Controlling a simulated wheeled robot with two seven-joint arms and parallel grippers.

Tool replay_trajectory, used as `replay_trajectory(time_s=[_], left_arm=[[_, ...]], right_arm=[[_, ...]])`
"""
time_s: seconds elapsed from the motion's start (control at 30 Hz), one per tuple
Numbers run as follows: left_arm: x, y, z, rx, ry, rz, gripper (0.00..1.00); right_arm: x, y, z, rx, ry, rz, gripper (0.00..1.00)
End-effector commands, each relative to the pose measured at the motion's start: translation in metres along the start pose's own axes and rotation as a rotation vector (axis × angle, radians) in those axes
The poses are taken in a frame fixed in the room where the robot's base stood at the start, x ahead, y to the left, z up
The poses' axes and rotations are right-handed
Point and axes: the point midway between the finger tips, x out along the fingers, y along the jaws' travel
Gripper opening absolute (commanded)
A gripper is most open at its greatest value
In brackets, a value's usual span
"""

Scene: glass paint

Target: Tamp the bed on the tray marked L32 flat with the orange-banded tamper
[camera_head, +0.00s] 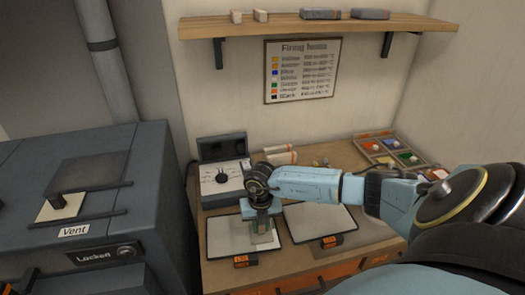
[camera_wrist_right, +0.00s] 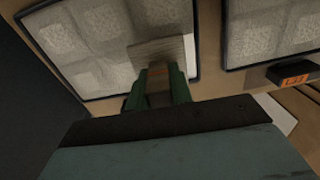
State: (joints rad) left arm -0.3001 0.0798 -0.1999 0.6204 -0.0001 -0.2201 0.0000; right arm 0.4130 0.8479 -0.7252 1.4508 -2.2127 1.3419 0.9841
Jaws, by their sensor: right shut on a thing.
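My right gripper (camera_head: 262,226) is over the right part of the left tray (camera_head: 222,241). It is shut on the tamper (camera_wrist_right: 160,48), which has a square plate and an orange-brown band on its handle between the green fingers. The plate is over the tray's pale bed, near its edge; whether it touches the bed I cannot tell. The bed shows lighter square patches in the wrist view (camera_wrist_right: 72,42). The right tray (camera_head: 305,222) lies beside it. Both trays have orange labels in front, too small to read surely. My left gripper is out of view.
Pale rolls (camera_head: 278,155) and a tray of coloured paints (camera_head: 392,150) are at the back. A grey kiln-like cabinet (camera_head: 80,200) stands at left. A shelf (camera_head: 330,25) hangs above.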

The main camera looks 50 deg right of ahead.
Motion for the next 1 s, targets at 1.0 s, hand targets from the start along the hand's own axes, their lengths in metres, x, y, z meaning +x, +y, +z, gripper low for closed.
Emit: replay_trajectory(time_s=[1.0], left_arm=[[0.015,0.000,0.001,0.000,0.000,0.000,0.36]], right_arm=[[0.002,0.057,0.000,0.000,0.000,0.000,0.04]])
